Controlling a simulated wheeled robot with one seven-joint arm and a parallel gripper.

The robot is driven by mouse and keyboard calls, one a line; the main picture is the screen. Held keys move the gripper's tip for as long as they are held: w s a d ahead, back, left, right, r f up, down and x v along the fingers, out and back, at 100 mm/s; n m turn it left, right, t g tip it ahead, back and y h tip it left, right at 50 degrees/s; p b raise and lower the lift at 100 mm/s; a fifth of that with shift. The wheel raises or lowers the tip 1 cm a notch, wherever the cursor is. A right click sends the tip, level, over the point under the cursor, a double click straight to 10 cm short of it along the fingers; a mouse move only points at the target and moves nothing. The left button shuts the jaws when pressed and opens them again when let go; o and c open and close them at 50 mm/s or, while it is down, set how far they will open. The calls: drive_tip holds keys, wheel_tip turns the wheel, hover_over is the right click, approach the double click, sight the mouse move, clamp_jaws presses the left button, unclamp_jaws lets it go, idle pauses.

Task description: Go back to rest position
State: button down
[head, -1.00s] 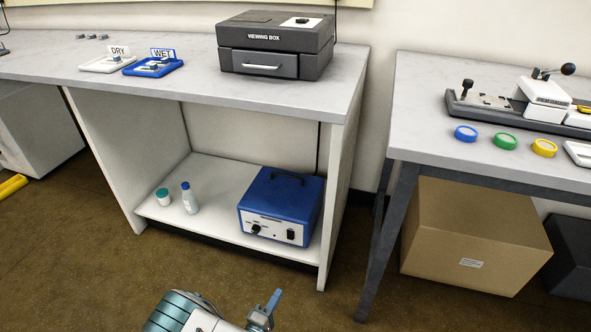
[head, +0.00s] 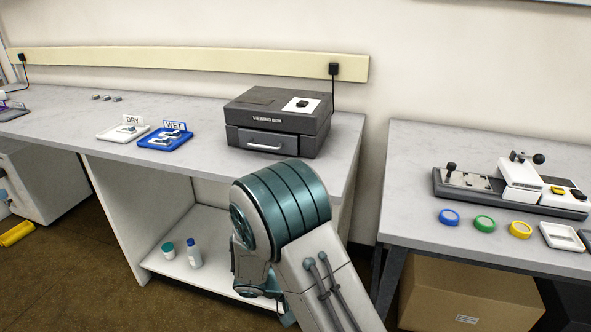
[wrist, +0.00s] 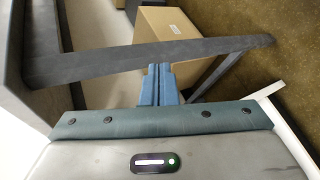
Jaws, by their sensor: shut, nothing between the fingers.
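My gripper (wrist: 157,84) shows in the wrist view as two blue fingers pressed together with nothing between them. They are out over the space beside a dark grey table frame, with a cardboard box beyond. In the head view my arm is folded in front of the left bench, and its bulky teal and white links hide part of the lower shelf. Only a bit of the gripper shows there, low behind the arm.
The viewing box (head: 278,120) stands on the left bench (head: 215,110), with the dry tray (head: 123,132) and wet tray (head: 165,139). Brown floor lies at lower left.

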drive_tip(key=s+d+r+m+y+p, duration=0.1)
drive_tip(key=s+r+y+p, duration=0.3)
drive_tip(key=r, duration=0.7)
drive_tip(key=s+d+r+m+t+y+p, duration=0.1)
drive_tip(key=s+d+r+y+p, duration=0.2)
drive_tip(key=r, duration=0.9)
drive_tip(key=s+d+r+m+y+p, duration=0.1)
drive_tip(key=s+r+y+p, duration=0.4)
drive_tip(key=r, duration=0.7)
drive_tip(key=s+d+p, duration=0.1)
drive_tip(key=s+p, duration=0.1)
drive_tip(key=p, duration=0.1)
drive_tip(key=shift+d+r+t+p, duration=0.2)
drive_tip(key=shift+d+t+p, duration=0.1)
drive_tip(key=shift+d+p, duration=0.1)
